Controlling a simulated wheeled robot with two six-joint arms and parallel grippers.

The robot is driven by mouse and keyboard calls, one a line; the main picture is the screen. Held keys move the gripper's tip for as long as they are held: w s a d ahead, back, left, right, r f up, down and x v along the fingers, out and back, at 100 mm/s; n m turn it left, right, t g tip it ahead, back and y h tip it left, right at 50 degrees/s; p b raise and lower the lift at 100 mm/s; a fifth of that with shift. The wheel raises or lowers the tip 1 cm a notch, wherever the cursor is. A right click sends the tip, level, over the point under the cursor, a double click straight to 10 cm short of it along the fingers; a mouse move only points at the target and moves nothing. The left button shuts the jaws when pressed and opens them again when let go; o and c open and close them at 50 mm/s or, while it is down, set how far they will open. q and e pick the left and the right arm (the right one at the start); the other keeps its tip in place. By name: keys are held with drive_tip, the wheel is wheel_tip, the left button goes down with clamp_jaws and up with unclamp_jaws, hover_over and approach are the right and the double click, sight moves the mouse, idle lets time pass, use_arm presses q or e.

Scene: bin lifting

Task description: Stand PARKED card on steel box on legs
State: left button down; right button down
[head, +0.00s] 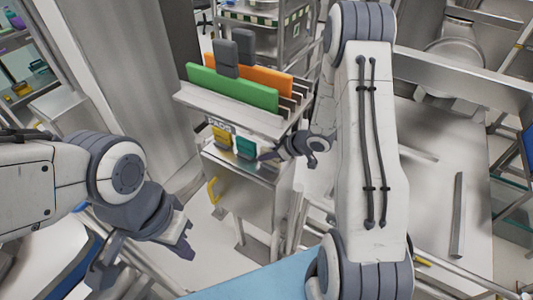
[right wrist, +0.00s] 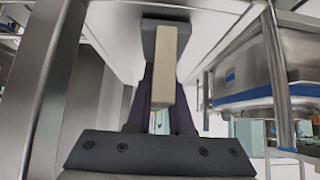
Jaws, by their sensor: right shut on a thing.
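A steel box on legs (head: 237,187) with a yellow handle stands in the middle of the head view. A slotted rack above it holds a green board (head: 232,89) and an orange board (head: 262,79). A yellow piece (head: 222,138) and a teal piece (head: 246,147) show below the rack's lip; the lettering near them is too small to read surely. My right gripper (head: 270,154) is beside the teal piece. In the right wrist view it is shut on a pale block (right wrist: 163,65) under a grey slab (right wrist: 165,30). My left gripper (head: 145,256) is open and empty, away from the box.
The rack's lip (head: 225,113) overhangs my right gripper's area. A steel bench (head: 430,185) with a loose bar stands on the right. A tall grey panel (head: 125,70) stands at the left. A light blue surface (head: 260,280) lies at the bottom.

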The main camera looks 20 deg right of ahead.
drive_tip(key=shift+f, duration=0.1)
drive_tip(key=c, duration=0.8)
unclamp_jaws()
drive_tip(key=v, duration=1.2)
